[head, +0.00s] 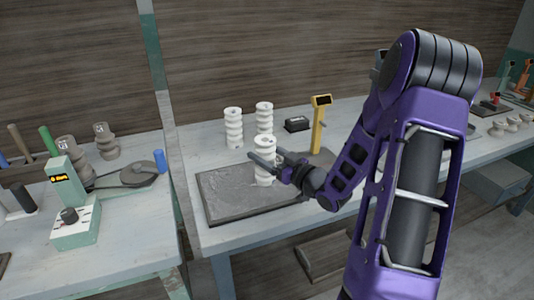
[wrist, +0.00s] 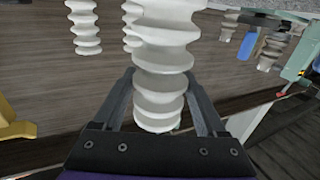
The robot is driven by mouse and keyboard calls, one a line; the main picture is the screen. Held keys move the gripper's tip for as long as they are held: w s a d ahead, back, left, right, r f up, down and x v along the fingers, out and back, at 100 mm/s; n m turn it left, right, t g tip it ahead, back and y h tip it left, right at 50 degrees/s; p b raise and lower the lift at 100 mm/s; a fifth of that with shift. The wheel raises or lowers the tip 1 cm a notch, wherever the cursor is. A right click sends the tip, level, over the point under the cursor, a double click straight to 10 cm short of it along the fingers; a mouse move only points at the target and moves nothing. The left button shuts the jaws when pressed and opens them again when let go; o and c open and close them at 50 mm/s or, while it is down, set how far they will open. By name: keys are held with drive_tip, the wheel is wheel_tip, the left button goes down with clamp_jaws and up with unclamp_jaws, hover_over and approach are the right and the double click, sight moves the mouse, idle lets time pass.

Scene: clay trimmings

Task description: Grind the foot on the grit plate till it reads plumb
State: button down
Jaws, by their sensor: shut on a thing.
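My gripper (head: 272,163) is shut on a white ribbed column (head: 264,147). The column stands roughly upright over the dark grit plate (head: 222,197), right of its middle. I cannot tell whether its foot touches the plate. In the wrist view the column (wrist: 160,55) fills the space between my two fingers (wrist: 160,90). A yellow gauge post (head: 318,128) stands on the bench at the right, behind the plate. Its dark screen shows no reading that I can make out.
Two similar white columns stand behind the plate, one at the left (head: 233,128) and one at the right (head: 264,117). A small black box (head: 297,124) lies near the wall. A pale green device (head: 68,205) stands on the left bench. The plate's left part is clear.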

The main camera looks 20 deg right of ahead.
drive_tip(key=shift+a+r, duration=0.1)
drive_tip(key=shift+a, duration=1.1)
drive_tip(key=shift+a+f+b, duration=0.2)
drive_tip(key=shift+a+b, duration=0.75)
drive_tip(key=shift+a, duration=3.3)
drive_tip(key=shift+d+r, duration=0.2)
drive_tip(key=shift+d, duration=1.75)
drive_tip(key=shift+d+f, duration=0.2)
drive_tip(key=shift+d, duration=3.65)
drive_tip(key=shift+a+r, duration=0.2)
drive_tip(key=shift+a, duration=1.5)
drive_tip(key=shift+a+f, duration=0.2)
drive_tip(key=shift+a, duration=2.55)
